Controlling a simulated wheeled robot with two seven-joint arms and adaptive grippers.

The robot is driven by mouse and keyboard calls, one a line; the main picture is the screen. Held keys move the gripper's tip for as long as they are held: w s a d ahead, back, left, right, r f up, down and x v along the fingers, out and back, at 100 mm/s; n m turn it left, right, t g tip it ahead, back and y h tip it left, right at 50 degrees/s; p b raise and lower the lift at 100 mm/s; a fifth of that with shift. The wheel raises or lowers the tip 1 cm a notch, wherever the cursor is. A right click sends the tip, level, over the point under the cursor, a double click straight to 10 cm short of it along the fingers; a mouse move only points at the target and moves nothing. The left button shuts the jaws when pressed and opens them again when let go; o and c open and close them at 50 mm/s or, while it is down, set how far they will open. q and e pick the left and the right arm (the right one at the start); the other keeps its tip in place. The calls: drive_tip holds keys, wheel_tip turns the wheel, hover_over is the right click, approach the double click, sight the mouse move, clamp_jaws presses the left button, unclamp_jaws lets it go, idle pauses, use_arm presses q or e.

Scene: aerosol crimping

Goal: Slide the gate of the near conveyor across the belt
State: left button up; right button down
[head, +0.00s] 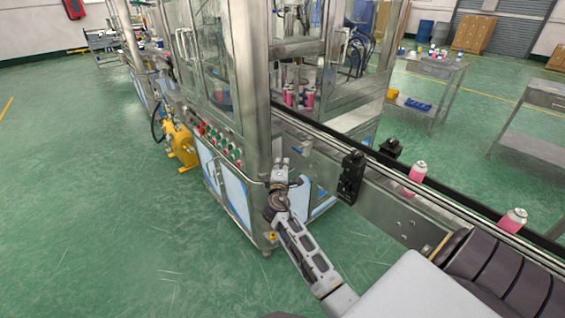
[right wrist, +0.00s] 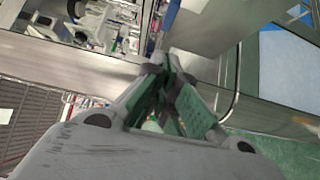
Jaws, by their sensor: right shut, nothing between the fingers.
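The near conveyor (head: 385,205) runs from the machine down to the right, with a steel side wall and a dark belt. A black block (head: 351,177) is mounted on its near wall, and a second black block (head: 390,148) stands across the belt from it. I cannot tell for certain which part is the gate; no plate is seen clearly across the belt. My right gripper (head: 281,162) is shut and empty, by the machine's corner post and left of the near black block, apart from it. In the right wrist view its fingers (right wrist: 165,72) are together near a steel wall. My left gripper is not in view.
Pink cans with pale tops (head: 416,178) (head: 513,220) stand on the belt at right. The glass-walled machine (head: 212,75) and its button panel (head: 220,143) are left of my gripper. A yellow unit (head: 180,145) stands beyond. Green floor is clear at the left.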

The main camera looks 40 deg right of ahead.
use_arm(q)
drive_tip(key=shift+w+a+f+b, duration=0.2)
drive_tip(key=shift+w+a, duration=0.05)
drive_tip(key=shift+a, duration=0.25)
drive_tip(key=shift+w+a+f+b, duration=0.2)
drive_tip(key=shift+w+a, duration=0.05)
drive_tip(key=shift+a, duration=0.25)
use_arm(e)
drive_tip(key=v, duration=0.6)
drive_tip(key=shift+s, duration=0.15)
drive_tip(key=shift+a, duration=0.1)
